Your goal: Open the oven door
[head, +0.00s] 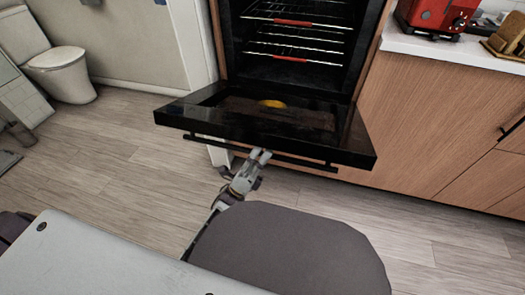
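The black oven (292,45) stands straight ahead in the head view. Its door (345,130) is folded down to about level, and the cavity with two wire racks is exposed. A dark bar handle (300,161) runs along the door's front edge.
A wooden cabinet with a white counter (450,49) stands right of the oven, bearing a red appliance (436,14). A white toilet (62,68) is at the far left. The wooden floor (130,140) is clear left of the door. A yellow round thing (271,103) shows on the door's inner face.

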